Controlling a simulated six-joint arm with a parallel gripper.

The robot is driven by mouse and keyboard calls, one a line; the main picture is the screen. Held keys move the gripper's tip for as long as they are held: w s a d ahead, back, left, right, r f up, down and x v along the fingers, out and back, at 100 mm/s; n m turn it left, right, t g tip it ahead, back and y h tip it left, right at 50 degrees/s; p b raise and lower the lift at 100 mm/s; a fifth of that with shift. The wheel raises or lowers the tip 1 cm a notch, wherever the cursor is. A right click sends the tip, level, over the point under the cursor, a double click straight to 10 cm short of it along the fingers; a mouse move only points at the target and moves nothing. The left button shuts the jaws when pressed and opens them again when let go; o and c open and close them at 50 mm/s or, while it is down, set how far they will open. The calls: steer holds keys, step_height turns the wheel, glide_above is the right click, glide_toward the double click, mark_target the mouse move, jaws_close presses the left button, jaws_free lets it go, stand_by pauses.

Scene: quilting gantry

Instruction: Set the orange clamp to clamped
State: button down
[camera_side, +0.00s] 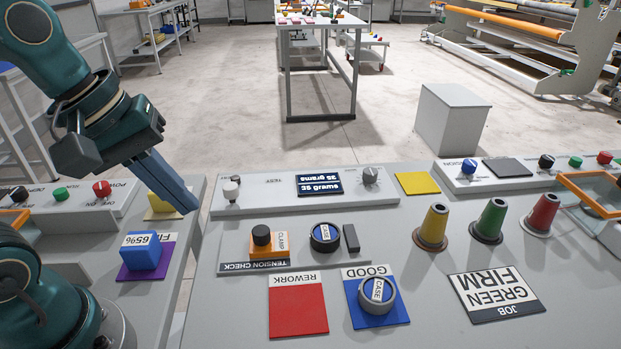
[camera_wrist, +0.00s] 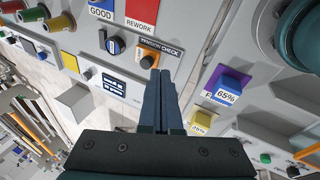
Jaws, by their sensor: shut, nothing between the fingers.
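The orange clamp (camera_side: 257,251) is a small orange block with a black knob on top and a "CLAMP" label. It sits at the left end of the grey tension check plate (camera_side: 240,268). The clamp also shows in the wrist view (camera_wrist: 150,54), just beyond my fingertips in the picture. I cannot tell its setting. My gripper (camera_side: 187,208) is shut and empty, its fingers pointing down to the left of the clamp and apart from it. In the wrist view the closed fingers (camera_wrist: 161,75) reach up the middle.
A round "CASE" piece (camera_side: 325,237) stands right of the clamp, another (camera_side: 377,290) on the blue GOOD pad (camera_side: 394,313). The red REWORK pad (camera_side: 298,311) is bare. A blue 65% block (camera_side: 142,252) stands left, across a gap. Yellow, green and red cones (camera_side: 542,214) stand right.

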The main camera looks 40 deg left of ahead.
steer(key=w+a+f+n+g+h, duration=0.1)
steer(key=w+a+f+n, duration=0.1)
steer(key=a+n, duration=0.3)
steer(key=w+a+f+n+h, duration=0.1)
steer(key=w+a+f+n, duration=0.1)
steer(key=a+n, duration=0.3)
steer(key=w+n, duration=0.1)
steer(key=n, duration=0.2)
steer(key=shift+w+f+n+g+h, duration=0.3)
steer(key=shift+w+f+g, duration=0.05)
steer(key=shift+g, duration=0.05)
glide_toward(251, 241)
steer(key=f, duration=0.1)
steer(key=s+a+f, duration=0.1)
steer(key=f, duration=0.3)
steer(key=shift+s+a, duration=0.2)
steer(key=shift+a, duration=0.05)
steer(key=shift+w+d, duration=0.9)
steer(key=shift+d, duration=0.25)
steer(key=shift+w+d, duration=0.25)
steer(key=shift+d, duration=0.2)
